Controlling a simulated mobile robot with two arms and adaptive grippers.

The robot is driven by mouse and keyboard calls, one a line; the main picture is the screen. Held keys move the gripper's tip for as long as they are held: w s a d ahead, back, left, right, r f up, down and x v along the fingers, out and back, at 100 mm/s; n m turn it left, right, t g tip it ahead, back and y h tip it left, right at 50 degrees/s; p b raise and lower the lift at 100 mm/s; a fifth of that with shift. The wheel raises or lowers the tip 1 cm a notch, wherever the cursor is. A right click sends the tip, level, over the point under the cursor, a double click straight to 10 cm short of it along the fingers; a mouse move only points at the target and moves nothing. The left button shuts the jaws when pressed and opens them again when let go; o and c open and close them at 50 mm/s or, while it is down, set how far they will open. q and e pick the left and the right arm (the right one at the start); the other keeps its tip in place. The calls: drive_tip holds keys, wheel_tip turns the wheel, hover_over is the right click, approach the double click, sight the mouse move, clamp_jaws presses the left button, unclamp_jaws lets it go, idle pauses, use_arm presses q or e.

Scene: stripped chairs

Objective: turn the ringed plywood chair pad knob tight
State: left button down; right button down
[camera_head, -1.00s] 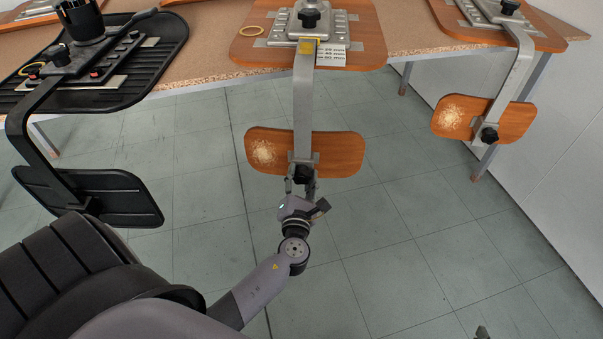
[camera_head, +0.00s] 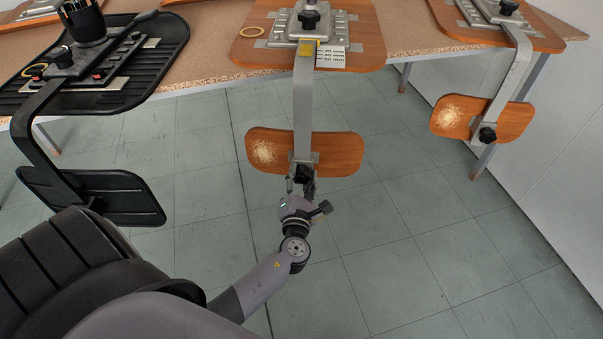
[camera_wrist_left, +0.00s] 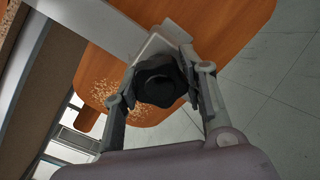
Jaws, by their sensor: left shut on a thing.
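The plywood chair in the middle has a yellow ring (camera_head: 252,31) lying on its seat (camera_head: 362,45). Its brown pad (camera_head: 340,152), with a pale worn patch, hangs on a grey metal bar (camera_head: 303,105). The black lobed knob (camera_head: 303,173) is at the lower edge of the pad by the bar's end. My left gripper (camera_head: 302,184) reaches it from below and is shut on it. In the left wrist view the knob (camera_wrist_left: 158,80) sits between the two fingers of my gripper (camera_wrist_left: 163,86), in front of the metal bracket. My right gripper is not in view.
Another plywood chair with a pad (camera_head: 505,121) and black knob (camera_head: 487,135) stands at the right. A black chair with a black pad (camera_head: 118,197) is at the left. The seats lie on a speckled table (camera_head: 215,62). The tiled floor is clear.

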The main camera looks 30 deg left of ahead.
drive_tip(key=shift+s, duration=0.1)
use_arm(q)
drive_tip(key=shift+r+m+p, duration=0.15)
drive_tip(key=shift+m+p, duration=0.55)
drive_tip(key=shift+p, duration=0.05)
drive_tip(key=shift+r+m+p, duration=0.3)
drive_tip(key=shift+m+p, duration=0.2)
drive_tip(key=shift+p, duration=0.4)
drive_tip(key=shift+f+m, duration=0.4)
drive_tip(key=shift+m, duration=0.1)
drive_tip(key=shift+m+p, duration=0.6)
drive_tip(key=shift+p, duration=0.1)
drive_tip(key=shift+m+p, duration=0.75)
drive_tip(key=shift+m, duration=0.05)
drive_tip(key=shift+m+p, duration=0.8)
drive_tip(key=shift+m, duration=0.2)
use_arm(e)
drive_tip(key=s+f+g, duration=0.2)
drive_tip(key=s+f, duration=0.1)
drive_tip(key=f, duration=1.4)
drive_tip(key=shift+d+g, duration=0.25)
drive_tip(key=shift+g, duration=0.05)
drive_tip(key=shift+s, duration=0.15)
